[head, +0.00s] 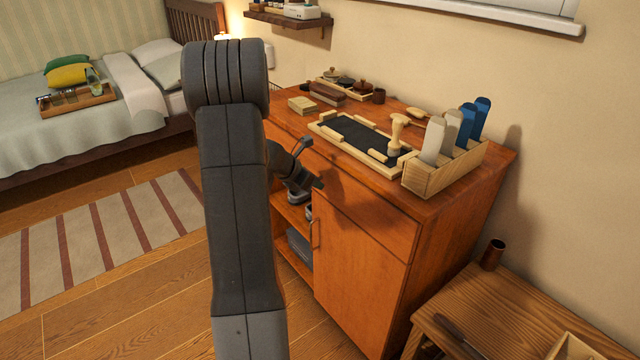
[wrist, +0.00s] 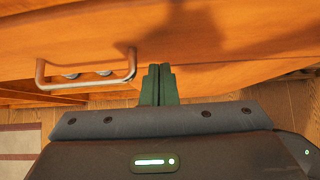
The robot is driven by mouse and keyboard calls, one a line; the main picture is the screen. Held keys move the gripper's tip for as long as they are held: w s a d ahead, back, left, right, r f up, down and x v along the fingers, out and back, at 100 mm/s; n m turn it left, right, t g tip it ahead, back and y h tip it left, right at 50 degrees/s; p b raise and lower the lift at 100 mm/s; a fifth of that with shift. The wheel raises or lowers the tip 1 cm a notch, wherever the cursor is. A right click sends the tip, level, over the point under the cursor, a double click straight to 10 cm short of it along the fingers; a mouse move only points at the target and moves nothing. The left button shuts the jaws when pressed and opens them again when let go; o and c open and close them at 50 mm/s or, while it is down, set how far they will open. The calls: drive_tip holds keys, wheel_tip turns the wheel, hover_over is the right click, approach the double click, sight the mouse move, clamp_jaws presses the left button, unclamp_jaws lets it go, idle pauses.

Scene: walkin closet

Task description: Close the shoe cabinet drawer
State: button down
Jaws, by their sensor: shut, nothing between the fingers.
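The shoe cabinet (head: 365,270) is orange-brown wood, with a closed-looking front on the right and open shelves on the left. My gripper (head: 317,184) is at its front, near the upper middle, partly hidden by my own arm. In the wrist view the two dark fingers (wrist: 158,85) are together, with nothing between them. Their tips are at or very near an orange wooden front (wrist: 230,35); contact cannot be told. A metal bar handle (wrist: 86,74) on the wood is left of the fingers, apart from them. My arm hides the upper left front, so how far the drawer is out cannot be told.
The cabinet top holds a dark-centred tray (head: 350,137) and a wooden rack (head: 440,175) with several upright brushes or shoe forms. A low wooden table (head: 500,310) stands close at the right. A bed (head: 110,130) is at the back left. The striped rug (head: 100,230) and floor at left are clear.

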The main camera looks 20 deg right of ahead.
drive_tip(key=a+f+p+v, duration=0.1)
drive_tip(key=v, duration=1)
drive_tip(key=shift+s+a+p, duration=0.2)
drive_tip(key=shift+s+p, duration=0.05)
drive_tip(key=shift+p, duration=0.1)
drive_tip(key=shift+r, duration=0.1)
drive_tip(key=shift+w+d+r+b+x, duration=0.1)
drive_tip(key=shift+d+r+b+x, duration=0.2)
drive_tip(key=shift+x, duration=1.8)
drive_tip(key=shift+w+d+r+b+x, duration=0.1)
drive_tip(key=shift+d+r+b+x, duration=0.15)
drive_tip(key=shift+x, duration=1.85)
drive_tip(key=shift+w+d+r+b+x, duration=0.1)
drive_tip(key=shift+d+r+b+x, duration=0.2)
drive_tip(key=shift+x, duration=1.75)
drive_tip(key=shift+a, duration=0.1)
